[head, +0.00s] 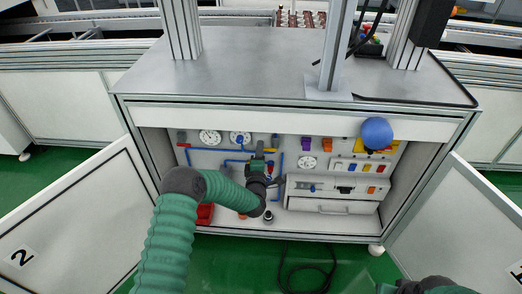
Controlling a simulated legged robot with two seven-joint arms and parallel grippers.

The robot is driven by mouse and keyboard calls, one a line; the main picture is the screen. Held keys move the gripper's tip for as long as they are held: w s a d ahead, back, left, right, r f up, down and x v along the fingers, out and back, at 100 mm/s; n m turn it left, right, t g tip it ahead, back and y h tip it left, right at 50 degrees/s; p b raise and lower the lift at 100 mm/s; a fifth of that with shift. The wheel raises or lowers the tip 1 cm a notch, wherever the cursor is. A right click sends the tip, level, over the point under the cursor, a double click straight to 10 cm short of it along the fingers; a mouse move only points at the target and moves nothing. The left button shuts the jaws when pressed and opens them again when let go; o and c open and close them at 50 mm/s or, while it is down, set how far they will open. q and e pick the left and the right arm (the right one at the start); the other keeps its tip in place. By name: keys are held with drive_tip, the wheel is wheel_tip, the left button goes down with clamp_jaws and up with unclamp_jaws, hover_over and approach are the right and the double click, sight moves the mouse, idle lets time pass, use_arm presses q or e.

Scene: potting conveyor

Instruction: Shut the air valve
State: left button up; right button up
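The open cabinet below the grey worktop holds a white panel with blue air lines (232,160) and two round gauges (210,137) at its upper left. My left arm reaches in from the lower left, and its dark gripper (262,168) is at the panel's middle, over the blue lines. A small red and blue part (270,168) shows right beside the gripper; I cannot tell whether it is the air valve or whether the gripper touches it. The fingers are too small and dark to read. Only part of my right arm shows at the bottom right edge.
Cabinet doors stand open at left (85,215) and right (455,225). A blue ball (377,132) is at the upper right of the opening. A white drawer unit (332,205) sits right of my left gripper. A black cable (308,278) lies on the green floor.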

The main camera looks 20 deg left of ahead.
use_arm(q)
drive_tip(key=shift+r, duration=0.2)
drive_tip(key=shift+d, duration=0.1)
drive_tip(key=p+v, duration=0.6)
drive_tip(key=v, duration=1)
drive_tip(key=shift+s+f, duration=0.15)
drive_tip(key=shift+s, duration=0.2)
